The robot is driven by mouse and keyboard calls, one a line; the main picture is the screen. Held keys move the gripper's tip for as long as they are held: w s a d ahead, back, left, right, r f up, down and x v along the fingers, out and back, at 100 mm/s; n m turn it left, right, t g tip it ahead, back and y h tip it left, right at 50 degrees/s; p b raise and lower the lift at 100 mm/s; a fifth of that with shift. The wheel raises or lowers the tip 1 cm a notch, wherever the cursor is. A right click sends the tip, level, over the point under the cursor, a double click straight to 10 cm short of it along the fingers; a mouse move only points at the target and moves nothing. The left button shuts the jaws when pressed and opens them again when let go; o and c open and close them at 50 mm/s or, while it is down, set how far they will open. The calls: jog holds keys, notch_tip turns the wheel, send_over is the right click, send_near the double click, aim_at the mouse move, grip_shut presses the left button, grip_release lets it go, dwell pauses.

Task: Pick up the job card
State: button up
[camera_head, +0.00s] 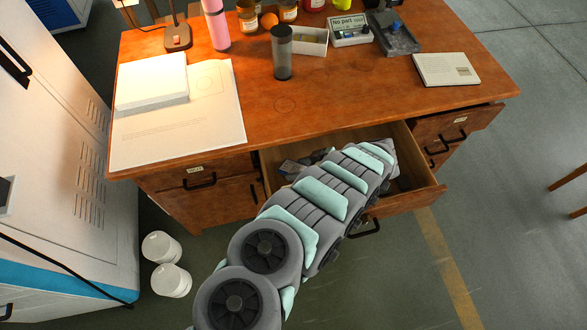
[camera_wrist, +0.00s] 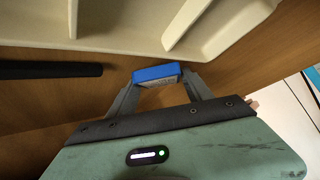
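I cannot make out a job card for certain in either view. My gripper (camera_wrist: 160,82) is down in the open desk drawer (camera_head: 425,195); in the head view my arm hides the fingers and much of the drawer's inside. In the wrist view the two grey fingers stand apart. A small blue block (camera_wrist: 156,72) with a pale, printed-looking side shows between their tips. I cannot tell whether the fingers press on it or it lies just beyond them.
A cream divided tray (camera_wrist: 130,22) and a black bar (camera_wrist: 50,70) lie close to the fingers. The wooden desk (camera_head: 270,120) carries a drawing sheet (camera_head: 225,125), a grey cylinder (camera_head: 282,60) and a notepad (camera_head: 432,72). A white cabinet (camera_head: 75,140) stands at the left.

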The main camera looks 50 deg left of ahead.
jog(key=c, duration=1.1)
jog(key=shift+r, duration=0.15)
